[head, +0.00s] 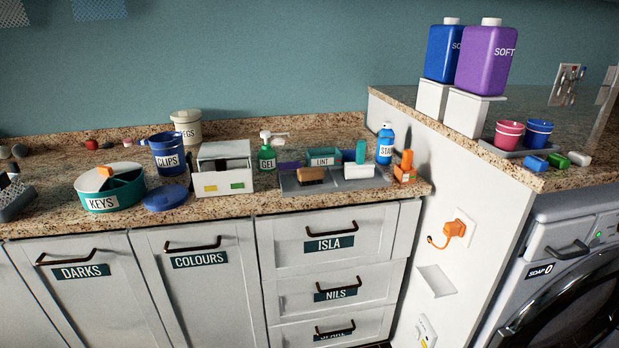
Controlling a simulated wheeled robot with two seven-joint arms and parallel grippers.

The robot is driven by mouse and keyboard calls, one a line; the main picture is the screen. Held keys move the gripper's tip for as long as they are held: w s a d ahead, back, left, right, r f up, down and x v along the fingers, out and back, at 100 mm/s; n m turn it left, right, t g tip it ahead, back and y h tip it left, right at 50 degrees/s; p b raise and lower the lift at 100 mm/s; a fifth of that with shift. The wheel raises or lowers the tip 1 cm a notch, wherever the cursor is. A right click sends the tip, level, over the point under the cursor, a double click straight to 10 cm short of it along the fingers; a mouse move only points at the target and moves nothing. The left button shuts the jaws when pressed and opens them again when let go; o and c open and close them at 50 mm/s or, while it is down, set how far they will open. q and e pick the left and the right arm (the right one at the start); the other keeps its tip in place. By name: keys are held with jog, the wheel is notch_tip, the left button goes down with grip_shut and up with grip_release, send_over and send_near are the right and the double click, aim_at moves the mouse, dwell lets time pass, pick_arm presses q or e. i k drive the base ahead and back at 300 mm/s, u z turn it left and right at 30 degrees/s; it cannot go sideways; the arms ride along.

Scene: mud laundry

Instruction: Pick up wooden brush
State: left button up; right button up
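A wooden brush (311,176) with a brown top and a paler lower edge lies on a grey tray (345,184) on the granite counter. It is at the tray's front left, in front of a small box labelled LINT (324,158). Nothing covers the brush from this side. Neither of my grippers shows in the head view.
Left of the tray stand a white box (224,172) and a green GEL bottle (266,156). A blue STAIN bottle (385,144) and an orange item (405,167) stand at its right. Drawers (334,244) lie below the counter edge. A raised white side panel (440,195) bounds the right.

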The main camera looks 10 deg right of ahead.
aim_at(315, 175)
jog(key=i, duration=1.2)
jog(key=u, duration=0.45)
